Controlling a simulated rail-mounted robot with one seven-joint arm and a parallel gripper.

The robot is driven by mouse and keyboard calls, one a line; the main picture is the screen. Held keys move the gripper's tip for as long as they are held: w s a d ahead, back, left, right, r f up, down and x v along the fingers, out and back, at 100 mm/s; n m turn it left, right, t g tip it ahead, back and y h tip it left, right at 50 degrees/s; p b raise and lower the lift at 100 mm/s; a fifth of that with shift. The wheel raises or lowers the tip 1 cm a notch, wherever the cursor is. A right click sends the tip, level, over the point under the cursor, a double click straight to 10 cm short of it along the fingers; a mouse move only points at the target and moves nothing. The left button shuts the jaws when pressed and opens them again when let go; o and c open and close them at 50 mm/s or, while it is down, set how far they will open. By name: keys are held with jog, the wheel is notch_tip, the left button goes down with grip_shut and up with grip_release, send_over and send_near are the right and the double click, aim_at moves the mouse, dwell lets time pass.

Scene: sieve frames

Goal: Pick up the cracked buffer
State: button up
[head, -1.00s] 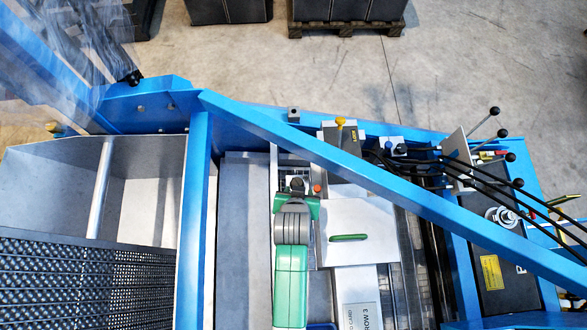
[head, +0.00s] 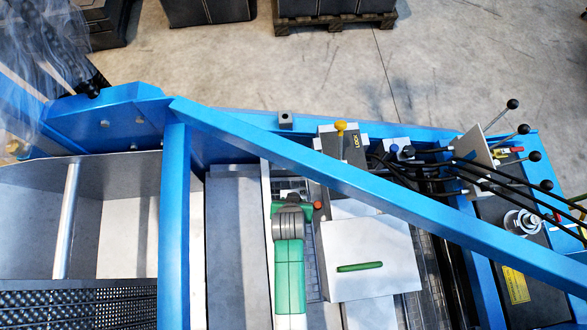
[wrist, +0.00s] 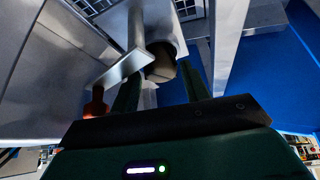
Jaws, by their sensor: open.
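In the wrist view my gripper (wrist: 162,90) is open, its two dark green fingers apart. A small grey-brown block (wrist: 160,66) shows just beyond and between the fingertips, under a pale metal bracket. It may be the buffer; I cannot make out a crack. I cannot tell whether the fingers touch it. In the head view my green and grey arm reaches over the machine beside the pale plate, and the fingers are hidden. I cannot pick out the buffer there.
A blue diagonal beam (head: 355,190) crosses above the machine. A pale plate with a green handle (head: 360,267) lies right of my arm. A red knob (wrist: 97,104) stands close left of the fingers. Black hoses and levers (head: 512,104) are at the right.

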jog(key=shift+x, duration=1.1)
jog(key=shift+r, duration=0.1)
jog(key=c, duration=0.7)
jog(key=shift+o, duration=0.2)
notch_tip(320, 180, up, 10)
jog(key=p, duration=0.3)
